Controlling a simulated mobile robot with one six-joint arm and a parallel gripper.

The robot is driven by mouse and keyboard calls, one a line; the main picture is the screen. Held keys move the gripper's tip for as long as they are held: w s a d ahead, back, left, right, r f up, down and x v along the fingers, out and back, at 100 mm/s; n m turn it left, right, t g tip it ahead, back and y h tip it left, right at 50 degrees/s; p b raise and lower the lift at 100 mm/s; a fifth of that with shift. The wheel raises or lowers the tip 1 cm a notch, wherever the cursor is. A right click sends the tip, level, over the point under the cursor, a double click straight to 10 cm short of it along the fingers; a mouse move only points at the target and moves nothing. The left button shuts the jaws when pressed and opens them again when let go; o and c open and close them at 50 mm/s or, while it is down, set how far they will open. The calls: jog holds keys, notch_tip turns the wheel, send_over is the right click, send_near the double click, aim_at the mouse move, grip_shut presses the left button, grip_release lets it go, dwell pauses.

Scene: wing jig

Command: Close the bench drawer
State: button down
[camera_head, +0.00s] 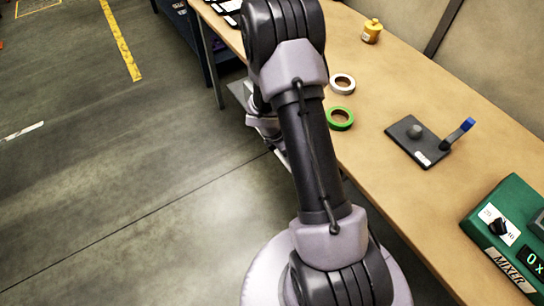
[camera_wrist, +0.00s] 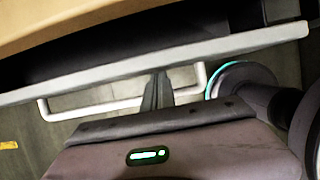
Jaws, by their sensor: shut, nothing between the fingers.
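The bench drawer's pale grey front panel (camera_wrist: 100,67) runs across the wrist view, tilted in the picture. Its dark interior (camera_wrist: 130,32) shows between the panel and the wooden bench edge, so the drawer stands open. A pale bar handle (camera_wrist: 95,109) is on the panel's near side. My gripper (camera_wrist: 157,80) is shut and empty, with its fingertips at the panel within the handle's span. I cannot tell whether they touch the panel or the handle. In the head view my arm hides most of the drawer and the fingers.
The floor (camera_head: 110,160) left of my arm is clear.

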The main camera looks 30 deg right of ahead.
jog(key=shift+d, duration=1.65)
jog(key=shift+r+p, duration=0.1)
jog(key=shift+p, duration=0.2)
jog(key=p+v, duration=0.8)
jog(key=v, duration=0.1)
jog(key=s+a+f+h+b, duration=0.8)
jog(key=s+a+f+h, duration=0.1)
jog(key=s+a+h, duration=0.15)
jog(key=r+b+x, duration=0.1)
jog(key=b+x, duration=0.3)
jog(key=x, duration=0.8)
jog(key=shift+w+d, duration=0.45)
jog(key=shift+d, duration=0.15)
jog(key=shift+r, duration=0.2)
